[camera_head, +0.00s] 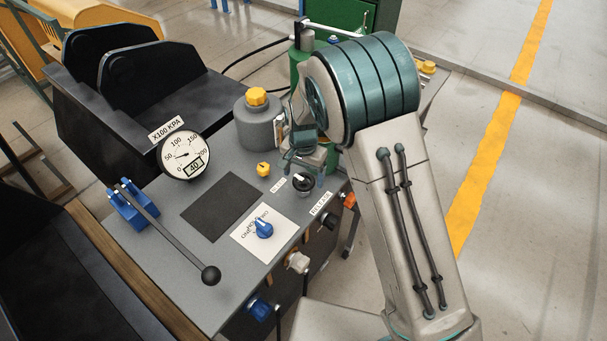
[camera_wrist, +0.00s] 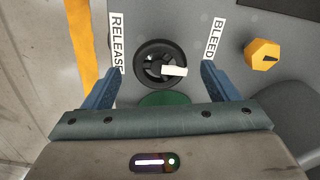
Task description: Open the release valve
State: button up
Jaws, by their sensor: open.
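The release valve is a black round knob (camera_wrist: 160,66) with a white pointer, beside the RELEASE label (camera_wrist: 117,42) in the wrist view. Its pointer points right in that view, toward the BLEED label (camera_wrist: 216,40). The knob (camera_head: 303,184) also shows on the grey panel in the head view. My gripper (camera_wrist: 159,70) is open, with one blue finger on each side of the knob and a gap on both sides. In the head view my gripper (camera_head: 305,170) is over the knob's far side. I cannot tell whether its fingertips reach down to knob height.
A small yellow knob (camera_wrist: 263,54) is right of the BLEED label. The panel (camera_head: 190,200) also holds a gauge (camera_head: 184,155) reading 40, a blue selector (camera_head: 263,228) and a long black lever (camera_head: 170,235). A grey cylinder with a yellow cap (camera_head: 257,97) stands behind.

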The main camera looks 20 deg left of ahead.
jog(key=shift+f, duration=0.75)
jog(key=c, duration=1)
